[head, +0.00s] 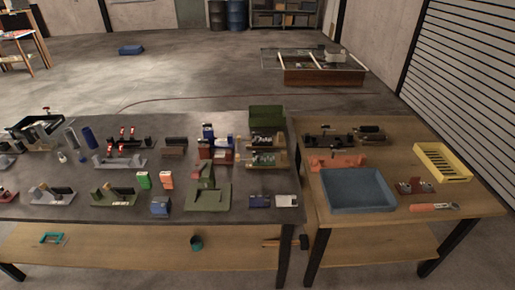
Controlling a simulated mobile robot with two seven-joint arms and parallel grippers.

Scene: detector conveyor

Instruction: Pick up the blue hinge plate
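Neither of my grippers is in view. No thing can be told for sure as the blue hinge plate at this size. A small dark blue flat piece (259,201) lies near the front edge of the dark table, right of a green stand (208,190). A small blue block (160,207) sits near the same edge, left of the green stand. Another blue part (208,131) stands further back among fixtures. A teal piece (52,238) lies on the lower shelf.
The dark table (120,212) is crowded with fixtures. A wooden table (440,196) adjoins it on the right, with a blue tray (352,205), a yellow rack (443,150) and an orange-handled tool (430,207). A hammer (280,242) lies on the lower shelf.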

